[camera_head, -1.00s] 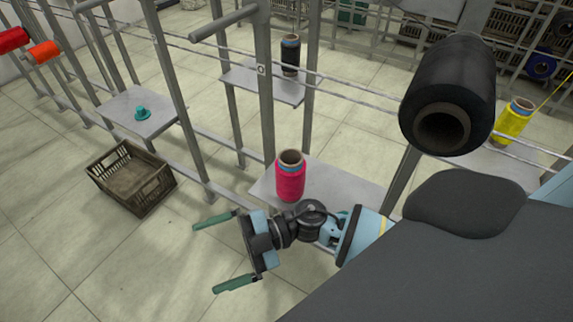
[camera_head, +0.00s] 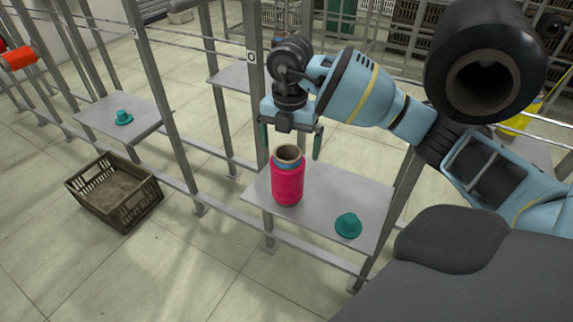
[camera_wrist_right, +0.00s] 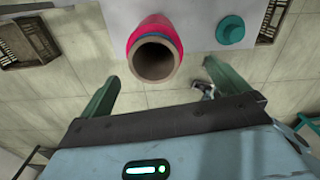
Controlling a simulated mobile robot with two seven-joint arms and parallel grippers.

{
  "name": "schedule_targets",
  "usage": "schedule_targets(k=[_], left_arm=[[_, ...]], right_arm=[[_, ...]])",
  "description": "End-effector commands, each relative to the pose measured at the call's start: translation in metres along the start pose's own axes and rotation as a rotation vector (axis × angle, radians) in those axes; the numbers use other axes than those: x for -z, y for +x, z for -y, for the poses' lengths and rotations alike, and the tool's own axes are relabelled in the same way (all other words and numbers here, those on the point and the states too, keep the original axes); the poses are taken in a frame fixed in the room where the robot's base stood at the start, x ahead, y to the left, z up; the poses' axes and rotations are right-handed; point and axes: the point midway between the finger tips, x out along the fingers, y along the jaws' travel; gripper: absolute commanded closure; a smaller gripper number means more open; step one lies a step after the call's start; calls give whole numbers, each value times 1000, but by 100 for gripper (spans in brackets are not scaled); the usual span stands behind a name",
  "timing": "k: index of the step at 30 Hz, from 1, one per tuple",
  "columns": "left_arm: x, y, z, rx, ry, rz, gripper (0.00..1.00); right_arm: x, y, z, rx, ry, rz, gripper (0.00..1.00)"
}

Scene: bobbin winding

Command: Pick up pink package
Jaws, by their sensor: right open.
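The pink package (camera_head: 288,182), a pink bobbin on a hollow brown core with a blue band, stands upright on a grey shelf (camera_head: 330,196). My right gripper (camera_head: 290,146) is above and just behind it in the head view, fingers pointing down. Its green fingers are spread wide and nothing is between them. In the right wrist view the pink package (camera_wrist_right: 155,50) shows its open core top, ahead of the open fingers (camera_wrist_right: 158,80). My left gripper is not in view.
A teal peg holder (camera_head: 348,225) sits on the shelf to the right of the package. A large black bobbin (camera_head: 485,62) hangs at the upper right. Grey rack posts (camera_head: 257,100) rise close behind the gripper. A brown crate (camera_head: 115,195) stands on the floor at left.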

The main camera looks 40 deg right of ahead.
Motion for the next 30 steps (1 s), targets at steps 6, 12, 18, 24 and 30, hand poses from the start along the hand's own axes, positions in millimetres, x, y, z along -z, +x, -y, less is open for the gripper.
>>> schedule_targets(k=[6, 12, 18, 24, 30], left_arm=[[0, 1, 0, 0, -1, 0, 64], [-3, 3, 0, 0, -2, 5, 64], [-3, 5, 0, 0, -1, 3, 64], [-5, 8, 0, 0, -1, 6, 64], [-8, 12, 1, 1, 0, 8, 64]], right_arm=[[-2, 2, 1, 4, 6, 6, 0], [-2, 22, 0, 5, 4, 4, 0], [-2, 26, -1, 2, 3, 4, 0], [-4, 43, -3, 5, 4, 3, 0], [-6, 71, -6, 4, 2, 2, 0]])
